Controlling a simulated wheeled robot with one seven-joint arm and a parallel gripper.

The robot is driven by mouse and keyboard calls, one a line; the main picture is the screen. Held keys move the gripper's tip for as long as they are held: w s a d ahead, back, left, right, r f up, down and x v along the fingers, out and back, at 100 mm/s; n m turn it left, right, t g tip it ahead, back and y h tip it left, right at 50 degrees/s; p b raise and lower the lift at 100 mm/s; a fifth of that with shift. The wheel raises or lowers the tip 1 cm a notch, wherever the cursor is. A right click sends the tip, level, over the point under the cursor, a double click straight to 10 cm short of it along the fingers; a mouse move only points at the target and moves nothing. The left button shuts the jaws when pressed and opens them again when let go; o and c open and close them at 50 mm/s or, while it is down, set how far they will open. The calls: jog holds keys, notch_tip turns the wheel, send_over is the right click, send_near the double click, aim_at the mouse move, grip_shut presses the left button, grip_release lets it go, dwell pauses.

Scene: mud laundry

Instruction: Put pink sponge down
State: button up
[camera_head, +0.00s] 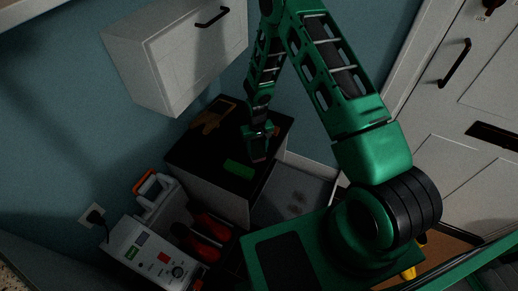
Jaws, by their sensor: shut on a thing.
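My gripper (259,147) hangs at the end of my green arm, above the right part of a dark countertop (214,157). It points down and is shut on the pink sponge (259,156), of which only a small, dim, pinkish patch shows at the fingertips. The fingers hide most of the sponge. I cannot tell whether the sponge touches the countertop. A flat green block (238,169) lies on the countertop, a little left of and nearer than my gripper.
A brownish-orange object (212,116) lies at the countertop's back left. A white wall cabinet (176,56) hangs above. An open-topped grey bay (291,191) is right of the counter. Red-and-black shoes (205,236) and a white device (150,256) are at lower left.

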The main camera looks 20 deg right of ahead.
aim_at(257, 152)
jog(key=o, duration=1.4)
jog(key=shift+f, duration=0.1)
notch_tip(257, 152, up, 12)
jog(key=s+d+r+m, duration=0.1)
jog(key=s+d+r, duration=0.35)
jog(key=r, duration=0.35)
jog(key=s+d+r+m+h, duration=0.1)
jog(key=s+d+r, duration=0.2)
jog(key=d+r, duration=0.35)
jog(key=s+d+r+m, duration=0.1)
jog(key=s+d+r, duration=0.3)
jog(key=r, duration=0.6)
jog(key=s+d+r+m, duration=0.1)
jog(key=s+r, duration=0.2)
jog(key=s, duration=0.5)
jog(key=s+d+r+m, duration=0.1)
jog(key=s+r, duration=0.2)
jog(key=s, duration=0.5)
jog(key=s+d+r+m+y, duration=0.1)
jog(key=s+r, duration=0.3)
jog(key=s, duration=0.4)
jog(key=shift+s+d, duration=0.15)
jog(key=shift+s, duration=0.05)
